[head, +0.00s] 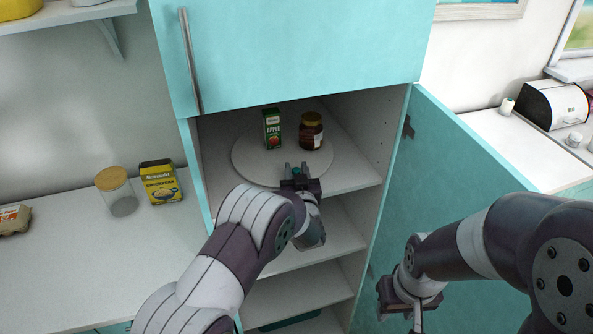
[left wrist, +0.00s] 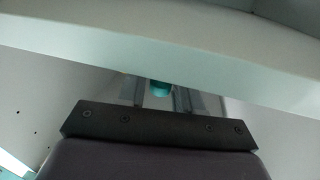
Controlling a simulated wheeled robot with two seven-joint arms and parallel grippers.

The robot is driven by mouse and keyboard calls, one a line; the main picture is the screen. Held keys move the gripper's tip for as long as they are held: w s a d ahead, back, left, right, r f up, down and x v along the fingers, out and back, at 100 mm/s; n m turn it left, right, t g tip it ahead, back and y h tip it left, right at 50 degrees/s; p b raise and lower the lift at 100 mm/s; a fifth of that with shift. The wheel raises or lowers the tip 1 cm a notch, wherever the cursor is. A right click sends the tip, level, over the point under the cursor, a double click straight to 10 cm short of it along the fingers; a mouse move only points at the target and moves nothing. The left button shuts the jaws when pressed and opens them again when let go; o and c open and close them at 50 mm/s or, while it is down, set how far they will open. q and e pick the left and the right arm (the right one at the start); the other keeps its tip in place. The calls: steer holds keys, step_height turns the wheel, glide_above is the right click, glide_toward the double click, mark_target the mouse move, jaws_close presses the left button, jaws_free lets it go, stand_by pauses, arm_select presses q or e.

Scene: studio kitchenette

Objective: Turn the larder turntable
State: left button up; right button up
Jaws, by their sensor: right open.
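The larder turntable (head: 250,166) is a round white disc on the upper shelf inside the open turquoise cupboard. A small teal knob (head: 296,172) stands at its front edge, and it also shows in the left wrist view (left wrist: 160,88). My left gripper (head: 297,169) is at this front edge, with one finger on each side of the knob. Small gaps seem to show between fingers and knob, so it looks open. A green apple juice carton (head: 272,129) and a dark jar (head: 311,132) stand towards the turntable's back. My right gripper (head: 408,306) is low at right, open and empty.
The open turquoise door (head: 440,170) stands on the right, close to my right arm. The cupboard's side walls flank the turntable. Lower shelves (head: 300,290) are below. A glass jar (head: 117,192) and a yellow box (head: 160,183) stand on the left counter.

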mark_target(270, 179)
arm_select(q)
jaws_close()
steer(key=shift+a, duration=0.1)
steer(key=shift+s+a+f+m+h+b, duration=0.15)
steer(key=shift+a+m+h+b, duration=0.3)
steer(key=shift+h+b, duration=0.3)
steer(key=a+m+h+b, duration=0.2)
steer(key=h+b, duration=0.1)
steer(key=shift+s+a+h, duration=0.15)
steer(key=shift+a+h, duration=0.1)
steer(key=shift+a, duration=0.1)
steer(key=a+m+h+b, duration=0.2)
steer(key=h+b, duration=0.1)
steer(key=shift+a+g, duration=0.1)
steer(key=shift+g, duration=0.3)
steer(key=shift+a+r+m+h+b, duration=0.2)
steer(key=shift+a+m+h+b, duration=0.2)
steer(key=shift+h, duration=0.2)
steer(key=shift+a+g, duration=0.1)
steer(key=shift+g, duration=0.2)
